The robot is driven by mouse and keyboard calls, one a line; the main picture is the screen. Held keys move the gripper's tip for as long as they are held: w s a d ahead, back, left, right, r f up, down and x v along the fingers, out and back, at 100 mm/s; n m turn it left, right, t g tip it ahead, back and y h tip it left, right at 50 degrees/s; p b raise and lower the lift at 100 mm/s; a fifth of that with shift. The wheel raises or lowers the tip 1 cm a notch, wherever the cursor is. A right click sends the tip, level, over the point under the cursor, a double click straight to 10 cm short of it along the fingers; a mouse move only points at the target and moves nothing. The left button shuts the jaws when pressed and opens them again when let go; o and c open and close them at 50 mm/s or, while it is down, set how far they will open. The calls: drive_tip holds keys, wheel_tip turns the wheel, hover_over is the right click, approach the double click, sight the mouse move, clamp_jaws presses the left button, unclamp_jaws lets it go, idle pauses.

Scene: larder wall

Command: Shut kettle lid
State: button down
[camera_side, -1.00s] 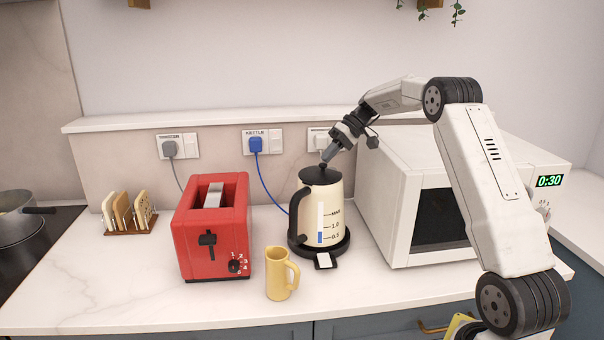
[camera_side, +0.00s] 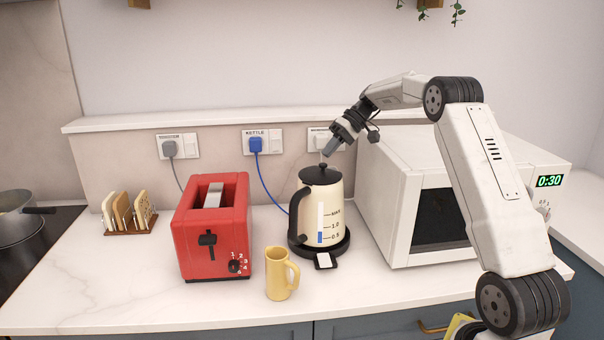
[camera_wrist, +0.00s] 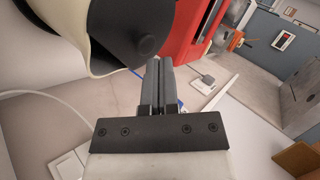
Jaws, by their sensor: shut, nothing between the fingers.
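The cream kettle (camera_side: 334,208) stands upright on its black base (camera_side: 331,246). Its black lid (camera_side: 320,175) lies flat on top, closed, with its knob upright. In the wrist view the dark lid (camera_wrist: 115,28) shows at the upper left with its round knob (camera_wrist: 148,44). My gripper (camera_side: 327,149) is above the knob and slightly to its right in the side view, with a small gap between them. Its fingers (camera_wrist: 153,64) are together and empty.
A red toaster (camera_side: 215,228) stands left of the kettle and a yellow mug (camera_side: 278,275) in front. A white microwave (camera_side: 400,225) stands close on the right. The kettle's blue plug (camera_side: 255,145) is in the wall behind, its cord running down.

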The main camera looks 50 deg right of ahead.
wheel_tip(320, 180, up, 3)
drive_tip(key=shift+d+f, duration=0.15)
drive_tip(key=d+f+v, duration=0.1)
drive_tip(key=v, duration=0.8)
drive_tip(key=shift+d, duration=0.5)
drive_tip(key=shift+s+f, duration=0.1)
drive_tip(key=shift+a, duration=0.1)
